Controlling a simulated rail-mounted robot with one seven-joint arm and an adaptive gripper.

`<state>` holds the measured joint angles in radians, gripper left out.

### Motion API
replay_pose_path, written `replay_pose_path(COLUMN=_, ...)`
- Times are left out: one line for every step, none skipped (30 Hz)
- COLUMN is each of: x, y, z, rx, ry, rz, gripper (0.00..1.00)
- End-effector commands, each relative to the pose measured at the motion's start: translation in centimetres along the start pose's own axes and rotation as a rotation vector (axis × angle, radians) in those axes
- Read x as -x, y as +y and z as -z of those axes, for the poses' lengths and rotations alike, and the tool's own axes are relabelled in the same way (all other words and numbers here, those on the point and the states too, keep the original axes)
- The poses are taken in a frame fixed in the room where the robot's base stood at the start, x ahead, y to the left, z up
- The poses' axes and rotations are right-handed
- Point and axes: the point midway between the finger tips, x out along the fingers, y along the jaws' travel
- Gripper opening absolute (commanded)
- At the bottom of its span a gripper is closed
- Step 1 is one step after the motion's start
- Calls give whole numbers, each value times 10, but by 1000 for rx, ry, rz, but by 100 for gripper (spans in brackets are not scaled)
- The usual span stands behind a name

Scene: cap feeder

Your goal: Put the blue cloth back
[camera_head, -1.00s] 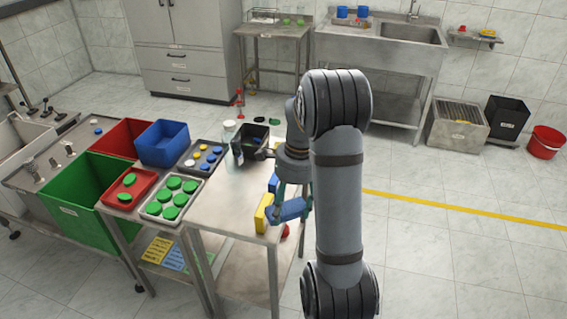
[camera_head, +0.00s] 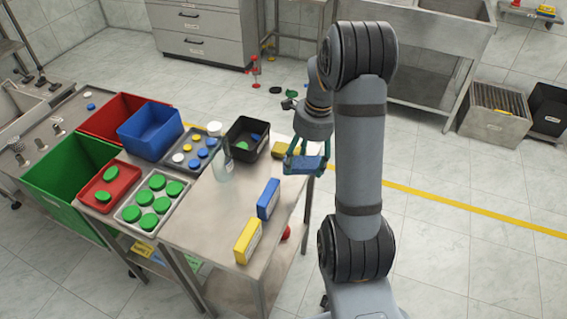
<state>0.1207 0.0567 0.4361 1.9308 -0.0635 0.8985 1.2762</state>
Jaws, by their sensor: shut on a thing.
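The blue cloth (camera_head: 307,167) looks like a small flat blue block. My gripper (camera_head: 305,161) has teal fingers at its two sides and is shut on it. The gripper hangs near the far right corner of the steel table (camera_head: 200,215). I cannot tell exactly how high above the table the cloth is. A yellow piece (camera_head: 284,150) lies just behind and left of it, partly hidden by the gripper.
A blue box (camera_head: 268,198) and a yellow box (camera_head: 248,241) stand along the table's right edge. A black bin (camera_head: 236,153) and a clear bottle (camera_head: 222,163) stand behind. Trays with caps are at left. The front middle of the table is clear.

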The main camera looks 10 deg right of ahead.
Motion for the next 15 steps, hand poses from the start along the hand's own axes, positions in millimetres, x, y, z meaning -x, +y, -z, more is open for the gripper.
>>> replay_pose_path(x=-7, y=-8, z=-10, rx=5, ry=0, rz=-7, gripper=40)
replay_pose_path(x=-12, y=-13, z=-15, rx=5, ry=0, rz=-6, gripper=40)
replay_pose_path(x=-19, y=-20, z=-21, rx=3, ry=0, rz=-6, gripper=40)
replay_pose_path(x=-24, y=-25, z=-25, rx=3, ry=0, rz=-6, gripper=40)
replay_pose_path(x=-29, y=-30, z=-30, rx=4, ry=0, rz=-6, gripper=40)
replay_pose_path(x=-34, y=-36, z=-36, rx=4, ry=0, rz=-5, gripper=40)
replay_pose_path(x=-39, y=-41, z=-40, rx=4, ry=0, rz=-4, gripper=40)
replay_pose_path(x=-43, y=-45, z=-43, rx=3, ry=0, rz=-4, gripper=40)
replay_pose_path(x=-47, y=-49, z=-47, rx=2, ry=0, rz=-3, gripper=40)
replay_pose_path(x=-50, y=-52, z=-49, rx=1, ry=0, rz=-3, gripper=40)
replay_pose_path(x=-53, y=-55, z=-52, rx=1, ry=0, rz=-2, gripper=40)
replay_pose_path(x=-56, y=-58, z=-54, rx=1, ry=0, rz=-2, gripper=40)
replay_pose_path(x=-58, y=-60, z=-56, rx=1, ry=0, rz=-2, gripper=40)
replay_pose_path(x=-59, y=-60, z=-57, rx=1, ry=0, rz=-2, gripper=40)
replay_pose_path(x=-60, y=-62, z=-58, rx=1, ry=0, rz=-1, gripper=40)
